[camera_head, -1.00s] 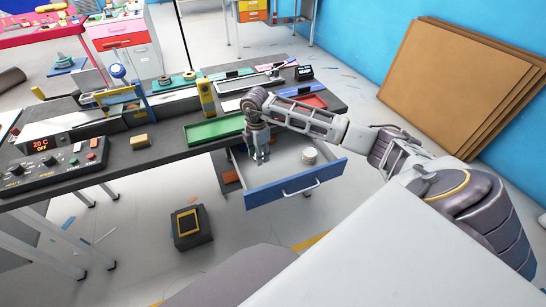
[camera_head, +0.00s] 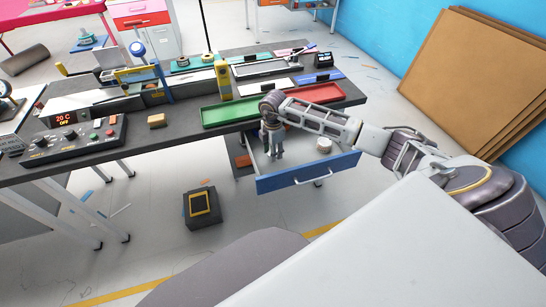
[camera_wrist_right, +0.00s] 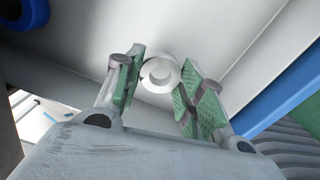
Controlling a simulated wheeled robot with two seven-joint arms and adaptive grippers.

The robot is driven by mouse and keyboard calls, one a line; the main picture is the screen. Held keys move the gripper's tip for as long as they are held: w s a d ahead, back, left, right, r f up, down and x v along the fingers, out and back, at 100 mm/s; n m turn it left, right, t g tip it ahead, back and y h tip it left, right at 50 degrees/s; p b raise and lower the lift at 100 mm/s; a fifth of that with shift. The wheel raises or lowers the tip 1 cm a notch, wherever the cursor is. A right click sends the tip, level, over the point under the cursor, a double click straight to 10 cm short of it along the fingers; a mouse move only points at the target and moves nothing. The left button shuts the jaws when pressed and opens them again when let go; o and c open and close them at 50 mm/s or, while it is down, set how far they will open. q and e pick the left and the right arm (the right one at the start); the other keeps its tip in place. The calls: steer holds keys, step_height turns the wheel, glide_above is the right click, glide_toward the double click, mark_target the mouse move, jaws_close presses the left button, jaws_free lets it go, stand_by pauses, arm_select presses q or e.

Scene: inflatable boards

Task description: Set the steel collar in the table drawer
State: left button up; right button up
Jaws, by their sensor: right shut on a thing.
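The table drawer (camera_head: 308,176) is pulled out below the table, with a blue front and a pale inside. My right gripper (camera_head: 276,157) points down into its left part. In the right wrist view, the right gripper (camera_wrist_right: 157,90) has its green-padded fingers shut on a pale round piece with a raised hub, the steel collar (camera_wrist_right: 160,74). The pale drawer floor lies behind it; I cannot tell whether the collar touches it. The collar is too small to make out in the head view. My left gripper is not in view.
A whitish round piece (camera_head: 324,146) stands in the drawer, right of my gripper. A green tray (camera_head: 230,111) and a red tray (camera_head: 322,93) lie on the table above. A dark box (camera_head: 201,208) stands on the floor. The drawer's middle is clear.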

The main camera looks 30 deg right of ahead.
step_height(320, 180, down, 3)
steer(key=shift+r, duration=0.15)
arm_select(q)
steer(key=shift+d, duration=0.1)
arm_select(e)
steer(key=shift+f, duration=0.45)
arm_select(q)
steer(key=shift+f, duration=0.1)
arm_select(e)
steer(key=o, duration=1)
steer(key=shift+f, duration=0.1)
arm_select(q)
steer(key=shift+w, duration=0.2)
arm_select(e)
steer(key=shift+o, duration=0.2)
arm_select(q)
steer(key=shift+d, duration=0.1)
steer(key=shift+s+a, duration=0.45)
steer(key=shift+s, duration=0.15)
arm_select(e)
step_height(320, 180, up, 12)
